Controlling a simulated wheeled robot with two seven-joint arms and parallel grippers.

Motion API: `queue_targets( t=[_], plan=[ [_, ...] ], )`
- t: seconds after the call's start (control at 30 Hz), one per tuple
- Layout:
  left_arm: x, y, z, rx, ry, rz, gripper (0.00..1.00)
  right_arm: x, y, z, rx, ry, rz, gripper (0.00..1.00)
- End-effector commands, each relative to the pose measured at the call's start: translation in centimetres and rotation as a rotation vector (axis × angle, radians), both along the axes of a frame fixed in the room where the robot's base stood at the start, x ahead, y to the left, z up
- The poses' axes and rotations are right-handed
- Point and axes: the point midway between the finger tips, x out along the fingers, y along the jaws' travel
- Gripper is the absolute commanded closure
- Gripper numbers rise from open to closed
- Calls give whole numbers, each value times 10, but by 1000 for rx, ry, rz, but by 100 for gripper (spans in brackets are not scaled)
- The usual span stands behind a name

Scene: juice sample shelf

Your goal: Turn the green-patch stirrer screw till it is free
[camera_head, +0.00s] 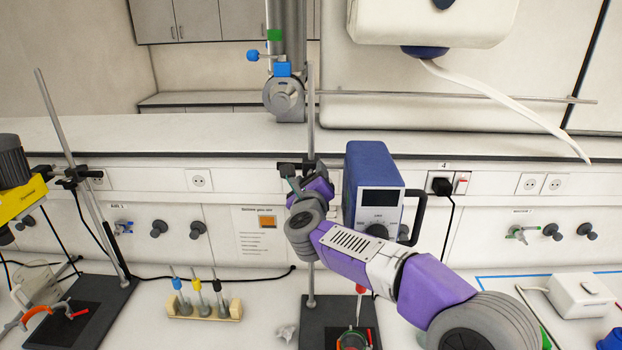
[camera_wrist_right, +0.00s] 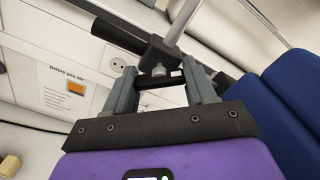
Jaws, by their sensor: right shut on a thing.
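My right gripper (camera_head: 292,180) reaches from the right to the black clamp on the upright rod (camera_head: 311,110) in the middle of the head view. In the right wrist view, the gripper (camera_wrist_right: 158,70) is shut on a small screw (camera_wrist_right: 159,70) with a dark crossbar, just below the black clamp (camera_wrist_right: 152,47). The fingers stand either side of the screw. I cannot make out a green patch on this screw or clamp. The screw is mostly hidden by my gripper in the head view. My left gripper is not in view.
A blue-and-white box with a knob (camera_head: 375,195) stands close right of the rod. A wooden rack (camera_head: 203,312) with coloured-top pieces sits at front left. Another stand rod (camera_head: 70,150) with a yellow device (camera_head: 22,198) is at far left. A white box (camera_head: 582,297) lies at right.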

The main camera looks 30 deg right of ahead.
Motion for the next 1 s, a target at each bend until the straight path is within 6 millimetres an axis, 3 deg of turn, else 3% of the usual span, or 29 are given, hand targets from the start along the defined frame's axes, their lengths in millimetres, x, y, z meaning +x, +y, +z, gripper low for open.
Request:
queue_targets(
  t=[0.6, 1.0],
  plan=[
    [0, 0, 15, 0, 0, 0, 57, 0, 1, 3, -491, 299, 2, 75],
    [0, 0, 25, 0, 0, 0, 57, 0, 1, 2, -703, 428, 1, 75]
  ],
)
